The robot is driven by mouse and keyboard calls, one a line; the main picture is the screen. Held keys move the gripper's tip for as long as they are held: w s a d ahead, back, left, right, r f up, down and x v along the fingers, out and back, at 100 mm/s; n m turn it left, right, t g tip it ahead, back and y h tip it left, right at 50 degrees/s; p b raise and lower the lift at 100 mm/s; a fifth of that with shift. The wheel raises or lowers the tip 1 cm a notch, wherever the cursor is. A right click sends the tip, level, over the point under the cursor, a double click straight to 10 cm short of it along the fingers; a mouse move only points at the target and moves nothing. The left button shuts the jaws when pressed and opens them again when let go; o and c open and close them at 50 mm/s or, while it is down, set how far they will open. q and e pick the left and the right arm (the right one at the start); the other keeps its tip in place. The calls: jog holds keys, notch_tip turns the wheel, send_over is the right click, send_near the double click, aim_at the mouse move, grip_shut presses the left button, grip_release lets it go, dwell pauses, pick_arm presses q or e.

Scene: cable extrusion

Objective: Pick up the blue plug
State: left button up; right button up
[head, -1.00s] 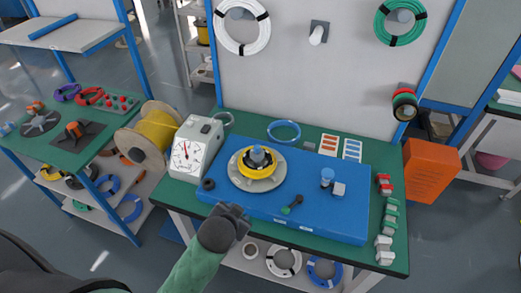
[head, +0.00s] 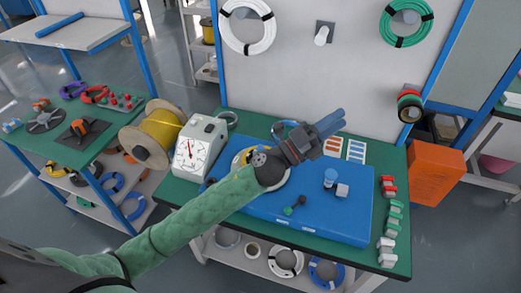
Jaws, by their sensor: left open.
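A small light-blue upright piece (head: 330,177), which looks like the blue plug, stands on the blue board (head: 300,222) beside a grey block (head: 342,191). My right gripper is not in view.
A white dial meter (head: 192,148) and a yellow cable spool (head: 160,131) stand at the left. Red, green and white blocks (head: 390,215) line the right edge. A small dark-green-tipped lever (head: 289,211) lies on the board. An orange bin (head: 437,172) is beyond the bench.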

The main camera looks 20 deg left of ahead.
pick_arm(q)
jog(key=s+d+m+g+h, duration=0.2)
jog(key=d+m+g+h, duration=0.15)
jog(key=m+g, duration=0.5)
jog(key=m+g+y, duration=0.7)
jog(key=m+y, duration=1.1)
jog(key=y, duration=0.4)
send_over(260, 146)
jog(key=shift+n+t, duration=0.25)
jog(key=f, duration=1.2)
jog(key=shift+d+f, duration=0.1)
jog(key=shift+d, duration=0.2)
jog(key=shift+w+a+f, duration=0.1)
jog(key=shift+a, duration=0.1)
jog(key=shift+f, duration=0.25)
jog(key=shift+f+p, duration=0.4)
jog(key=shift+p, duration=0.05)
jog(key=shift+f, duration=0.5)
notch_tip(260, 146, down, 4)
jog(key=p, duration=0.3)
jog(key=shift+f+p, duration=0.4)
jog(key=shift+f, duration=0.25)
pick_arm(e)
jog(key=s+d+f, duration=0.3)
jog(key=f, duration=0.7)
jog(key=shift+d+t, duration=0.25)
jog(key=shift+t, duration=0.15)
